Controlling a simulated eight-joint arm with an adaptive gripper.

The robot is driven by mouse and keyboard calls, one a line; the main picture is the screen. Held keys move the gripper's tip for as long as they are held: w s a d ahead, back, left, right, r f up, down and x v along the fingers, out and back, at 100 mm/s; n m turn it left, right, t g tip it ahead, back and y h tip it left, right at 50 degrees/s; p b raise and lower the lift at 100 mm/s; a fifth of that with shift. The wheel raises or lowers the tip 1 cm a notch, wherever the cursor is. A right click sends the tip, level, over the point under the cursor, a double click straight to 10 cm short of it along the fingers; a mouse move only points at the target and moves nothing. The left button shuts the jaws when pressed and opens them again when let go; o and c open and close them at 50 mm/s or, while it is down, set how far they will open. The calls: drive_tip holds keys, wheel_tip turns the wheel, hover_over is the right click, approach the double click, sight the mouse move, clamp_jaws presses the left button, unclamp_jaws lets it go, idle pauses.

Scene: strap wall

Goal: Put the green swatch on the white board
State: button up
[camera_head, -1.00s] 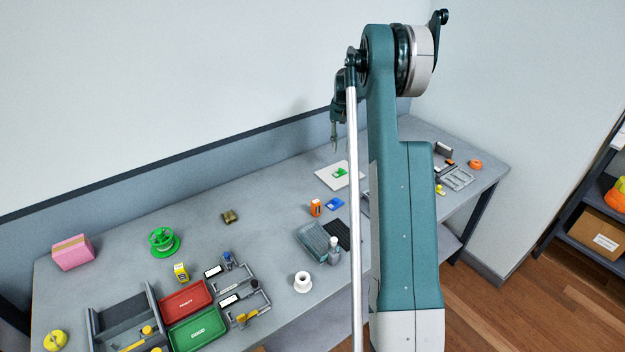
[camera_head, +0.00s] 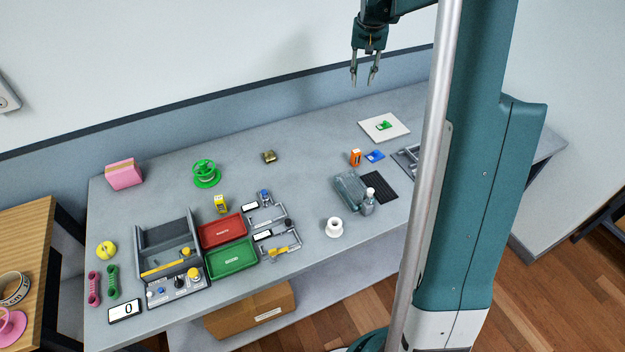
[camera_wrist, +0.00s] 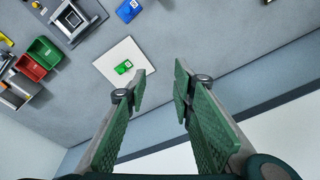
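My gripper (camera_head: 365,84) is raised above the back of the table, apart from the board. In the wrist view my gripper (camera_wrist: 160,88) has its fingers spread with nothing between them, and the swatch lies beyond the left finger.
A black mat (camera_head: 380,187), a clear tray (camera_head: 350,190) and a white spool (camera_head: 334,227) lie nearer.

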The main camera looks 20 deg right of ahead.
drive_tip(key=s+a+r+n+t, duration=0.15)
drive_tip(key=s+a+r, duration=0.35)
drive_tip(key=s+a, duration=0.55)
drive_tip(key=s+a+r+n+t, duration=0.15)
drive_tip(key=s+a+r, duration=0.45)
drive_tip(key=a, duration=0.7)
drive_tip(key=s+a+f+n+t, duration=0.1)
drive_tip(key=s+a+f+n, duration=0.1)
drive_tip(key=s+a+f, duration=0.2)
drive_tip(key=s+a+f+n+t, duration=0.1)
drive_tip(key=s+a+f, duration=0.2)
drive_tip(key=s+a, duration=0.7)
drive_tip(key=s, duration=0.8)
drive_tip(key=shift+s+a+f+n+t+y, duration=0.3)
drive_tip(key=shift+s+a+f+n+y, duration=0.05)
drive_tip(key=shift+f+n+y, duration=0.05)
